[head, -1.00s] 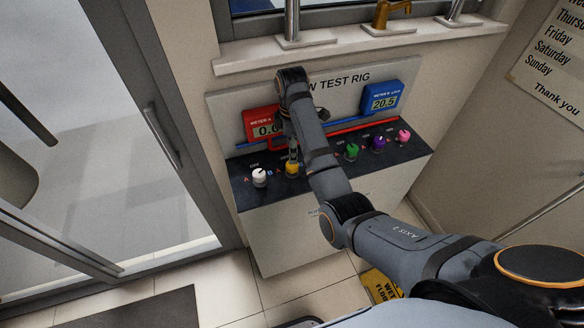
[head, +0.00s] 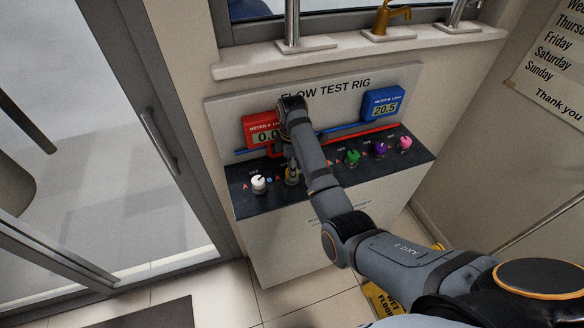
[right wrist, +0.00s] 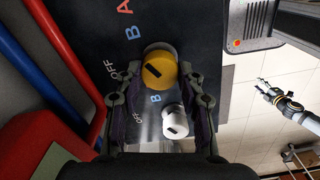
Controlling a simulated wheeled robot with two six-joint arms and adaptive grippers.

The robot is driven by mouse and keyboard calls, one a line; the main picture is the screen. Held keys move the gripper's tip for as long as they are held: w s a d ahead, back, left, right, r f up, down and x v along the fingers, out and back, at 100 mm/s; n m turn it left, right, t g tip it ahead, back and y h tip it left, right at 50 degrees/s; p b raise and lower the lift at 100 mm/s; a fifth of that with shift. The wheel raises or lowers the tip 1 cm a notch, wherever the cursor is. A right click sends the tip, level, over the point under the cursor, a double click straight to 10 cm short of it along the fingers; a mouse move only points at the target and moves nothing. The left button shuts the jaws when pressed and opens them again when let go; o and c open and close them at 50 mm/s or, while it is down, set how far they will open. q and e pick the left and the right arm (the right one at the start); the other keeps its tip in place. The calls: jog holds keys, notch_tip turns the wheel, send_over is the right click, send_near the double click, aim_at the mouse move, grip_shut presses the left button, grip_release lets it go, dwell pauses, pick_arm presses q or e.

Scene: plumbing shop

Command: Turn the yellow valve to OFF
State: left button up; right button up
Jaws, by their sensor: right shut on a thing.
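The yellow valve (right wrist: 160,72) is a round knob on the dark panel of the flow test rig. In the right wrist view it sits between the fingers of my right gripper (right wrist: 158,98), which is shut on it. Its dark bar lies diagonally, on the side facing the OFF label (right wrist: 111,69). In the head view my right gripper (head: 291,172) comes down over the valve and mostly covers it. What looks like my left gripper (right wrist: 264,87) shows small at the right of the wrist view, away from the rig; its jaws are too small to judge.
A white knob (head: 259,183) is left of the yellow valve. Green (head: 352,158), purple (head: 380,149) and pink (head: 404,143) knobs are to the right. Red meter A (head: 259,131) is partly hidden by my arm; blue meter B (head: 383,103) reads 20.5. Pipes run behind the knobs.

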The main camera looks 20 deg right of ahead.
jog(key=shift+c, duration=1)
jog(key=shift+r+n+p, duration=0.2)
jog(key=shift+n+p, duration=0.1)
jog(key=shift+p, duration=0.45)
jog(key=n+p, duration=0.5)
jog(key=p, duration=0.3)
jog(key=shift+r+n, duration=0.15)
jog(key=shift+n, duration=0.15)
jog(key=n+p, duration=0.2)
jog(key=shift+n, duration=0.3)
jog(key=shift+f+n+p, duration=0.25)
jog(key=shift+n+p, duration=0.7)
jog(key=shift+n, duration=0.45)
jog(key=shift+w, duration=0.1)
jog(key=o, duration=1.2)
jog(key=shift+c, duration=0.2)
jog(key=shift+f, duration=0.1)
